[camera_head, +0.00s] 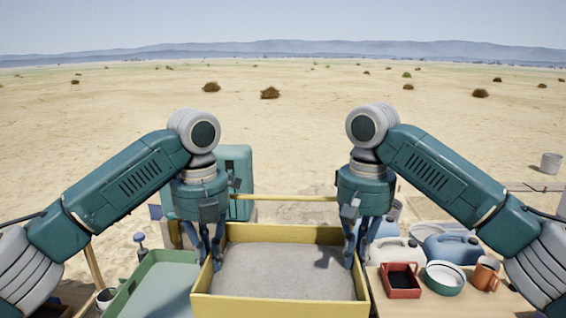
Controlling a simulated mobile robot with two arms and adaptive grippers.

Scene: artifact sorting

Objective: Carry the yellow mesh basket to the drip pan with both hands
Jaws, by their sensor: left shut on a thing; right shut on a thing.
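The yellow mesh basket (280,309) is at the bottom centre, rectangular, with a grey, sand-like surface showing inside its yellow walls. My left gripper (211,250) points down and is shut on its left side wall. My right gripper (357,251) is shut on its right side wall, opposite. The fingers hide parts of both side walls. A shallow green pan (130,291) lies left of the basket; I cannot tell for sure that it is the drip pan. What lies beneath the basket is hidden.
At right, a wooden table holds a red tray (401,281), a green-rimmed white bowl (445,278) and an orange mug (486,273). Blue jugs (452,248) stand behind it. A teal cabinet (238,170) and a yellow bar (285,198) are beyond the basket.

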